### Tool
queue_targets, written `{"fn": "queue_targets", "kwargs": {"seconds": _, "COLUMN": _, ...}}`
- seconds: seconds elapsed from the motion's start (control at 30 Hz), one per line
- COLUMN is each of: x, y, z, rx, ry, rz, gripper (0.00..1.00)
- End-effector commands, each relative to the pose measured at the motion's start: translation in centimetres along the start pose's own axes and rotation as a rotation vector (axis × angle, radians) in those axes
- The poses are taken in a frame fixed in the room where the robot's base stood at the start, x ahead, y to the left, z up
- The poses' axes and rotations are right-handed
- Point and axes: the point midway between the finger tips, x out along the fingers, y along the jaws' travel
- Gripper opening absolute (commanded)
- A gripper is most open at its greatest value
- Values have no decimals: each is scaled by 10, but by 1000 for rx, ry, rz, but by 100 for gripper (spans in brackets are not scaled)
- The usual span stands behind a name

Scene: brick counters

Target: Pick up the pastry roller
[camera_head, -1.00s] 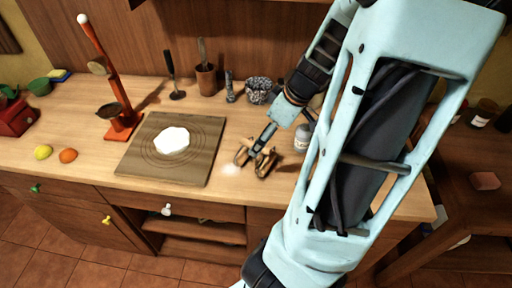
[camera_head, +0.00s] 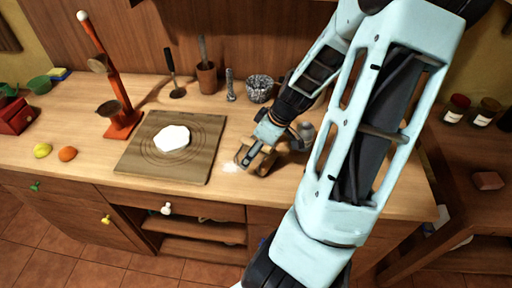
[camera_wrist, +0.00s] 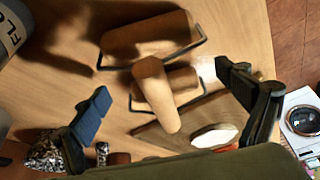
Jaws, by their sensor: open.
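The pastry roller lies on the wooden counter. In the wrist view it shows two tan wooden rollers (camera_wrist: 150,38) in dark wire frames and a tan wooden handle (camera_wrist: 155,95) crossing between them. My gripper (camera_wrist: 162,78) is open. Its two dark fingers are spread on either side of the handle, and I see nothing held. In the head view my gripper (camera_head: 254,160) is low over the roller and hides most of it. I cannot tell the exact height of the fingertips above the counter.
A wooden board (camera_head: 135,160) with white dough (camera_head: 172,138) lies to the left. A red-orange stand (camera_head: 122,122), a lemon (camera_head: 42,150) and an orange (camera_head: 67,154) are further left. A speckled bowl (camera_head: 259,88) stands behind. A container lettered "FLO" (camera_wrist: 12,30) is close by.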

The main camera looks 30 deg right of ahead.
Motion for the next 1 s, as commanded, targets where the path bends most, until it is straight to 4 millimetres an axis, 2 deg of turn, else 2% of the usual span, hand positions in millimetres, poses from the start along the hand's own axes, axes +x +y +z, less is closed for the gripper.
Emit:
{"fn": "queue_targets", "kwargs": {"seconds": 0.13, "x": 0, "y": 0, "z": 0, "rx": 0, "ry": 0, "rz": 0, "gripper": 91}}
{"fn": "queue_targets", "kwargs": {"seconds": 0.57, "x": -1, "y": 0, "z": 0, "rx": 0, "ry": 0, "rz": 0, "gripper": 43}}
{"fn": "queue_targets", "kwargs": {"seconds": 1.0, "x": -8, "y": 1, "z": -8, "rx": -1, "ry": 0, "rz": 1, "gripper": 42}}
